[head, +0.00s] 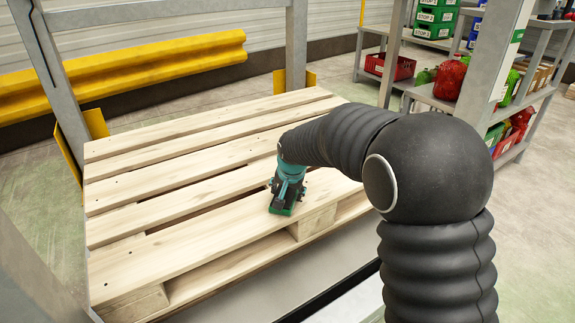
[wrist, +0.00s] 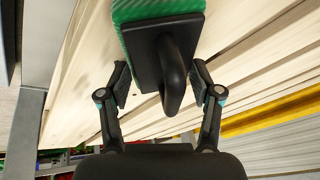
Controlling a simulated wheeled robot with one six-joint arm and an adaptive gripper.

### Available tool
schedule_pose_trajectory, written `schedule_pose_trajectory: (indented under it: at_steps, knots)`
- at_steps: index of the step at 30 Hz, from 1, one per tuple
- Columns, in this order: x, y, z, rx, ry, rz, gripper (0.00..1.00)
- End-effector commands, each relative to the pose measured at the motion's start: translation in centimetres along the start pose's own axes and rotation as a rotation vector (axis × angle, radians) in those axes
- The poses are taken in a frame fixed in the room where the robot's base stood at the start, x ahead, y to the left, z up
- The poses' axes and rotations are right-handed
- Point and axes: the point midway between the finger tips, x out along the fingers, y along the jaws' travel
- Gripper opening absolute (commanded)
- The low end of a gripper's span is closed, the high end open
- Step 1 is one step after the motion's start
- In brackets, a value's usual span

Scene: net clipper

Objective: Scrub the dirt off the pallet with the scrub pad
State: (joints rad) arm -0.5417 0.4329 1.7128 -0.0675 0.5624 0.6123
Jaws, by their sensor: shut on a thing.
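The pallet (head: 170,185) is pale wood with spaced slats and small dark nail marks. It also fills much of the wrist view (wrist: 85,75). The scrub pad (head: 282,210) is green with a black back and a black loop handle, and shows large in the wrist view (wrist: 160,28). It sits on the pallet's near slat, right of the middle. My gripper (head: 288,190) is above it, with its fingers (wrist: 160,75) on both sides of the handle, holding the pad. I see no clear dirt patch; my arm hides the pallet's right part.
Grey rack posts (head: 296,45) stand at the pallet's back corners, with yellow guards (head: 97,123) at the base. A yellow barrier (head: 150,62) runs along the wall behind. Shelves with green bins (head: 436,16) and a red crate (head: 390,67) stand at the back right. The pallet's left side is clear.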

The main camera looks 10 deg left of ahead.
Motion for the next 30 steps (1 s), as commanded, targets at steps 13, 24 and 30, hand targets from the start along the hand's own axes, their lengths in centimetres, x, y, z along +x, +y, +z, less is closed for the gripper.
schedule_pose_trajectory:
  at_steps: [13, 24, 30]
  knots:
    - [-4.7, -0.5, -2.2, 0.009, 0.002, 0.003, 0.32]
    - [-7.2, -0.7, -3.5, 0.014, 0.004, 0.004, 0.32]
    - [-7.2, -0.7, -3.5, 0.014, 0.004, 0.005, 0.32]
